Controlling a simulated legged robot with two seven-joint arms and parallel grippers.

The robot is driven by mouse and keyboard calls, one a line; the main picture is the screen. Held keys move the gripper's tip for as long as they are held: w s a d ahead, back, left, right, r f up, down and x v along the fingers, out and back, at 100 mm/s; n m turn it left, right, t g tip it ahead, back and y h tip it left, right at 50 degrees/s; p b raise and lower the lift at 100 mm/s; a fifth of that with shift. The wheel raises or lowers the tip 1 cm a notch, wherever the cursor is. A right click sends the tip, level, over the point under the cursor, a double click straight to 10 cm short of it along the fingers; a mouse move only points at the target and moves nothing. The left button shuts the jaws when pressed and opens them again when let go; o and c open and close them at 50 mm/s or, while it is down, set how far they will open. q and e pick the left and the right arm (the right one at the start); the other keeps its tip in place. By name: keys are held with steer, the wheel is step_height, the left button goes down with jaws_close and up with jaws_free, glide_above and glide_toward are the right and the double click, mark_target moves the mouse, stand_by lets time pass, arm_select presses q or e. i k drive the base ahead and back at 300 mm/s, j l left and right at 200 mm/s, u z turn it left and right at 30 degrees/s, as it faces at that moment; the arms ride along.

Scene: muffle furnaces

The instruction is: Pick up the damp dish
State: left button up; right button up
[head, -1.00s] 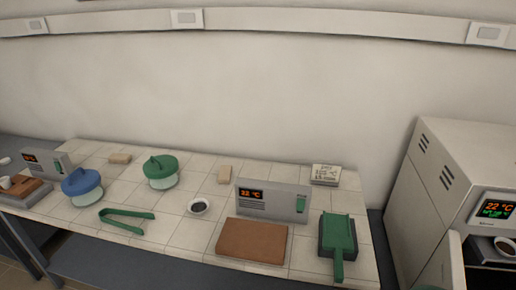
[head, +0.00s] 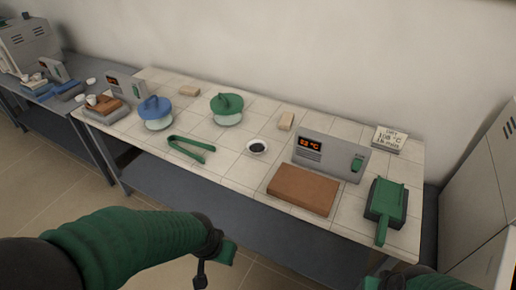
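A small white dish (head: 257,147) with dark contents sits on the tiled table, right of the green tongs. Smaller white cups (head: 91,100) stand by a brown block at the table's left end. I cannot tell by sight which dish is damp. My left gripper (head: 224,254), past a green-sleeved arm, is in front of and below the table edge, apart from everything; its fingers are unclear. My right gripper (head: 400,283) shows only partly at the bottom edge, apart from the dishes.
On the table (head: 232,166) are green tongs (head: 191,148), blue-lidded (head: 155,108) and green-lidded (head: 227,104) jars, a brown plate (head: 303,189) before a grey display unit (head: 331,156), a green scoop-like tool (head: 386,204) and a sign (head: 390,138). A furnace (head: 486,205) stands right.

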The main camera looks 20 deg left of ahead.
mark_target(256, 147)
steer(key=i+j, duration=0.35)
steer(key=j, duration=0.2)
steer(key=i+j, duration=0.4)
steer(key=j, duration=0.15)
steer(key=i+j+u, duration=0.1)
steer(key=i+j, duration=0.25)
steer(key=j, duration=0.2)
steer(key=i+j, duration=0.4)
steer(key=j, duration=0.15)
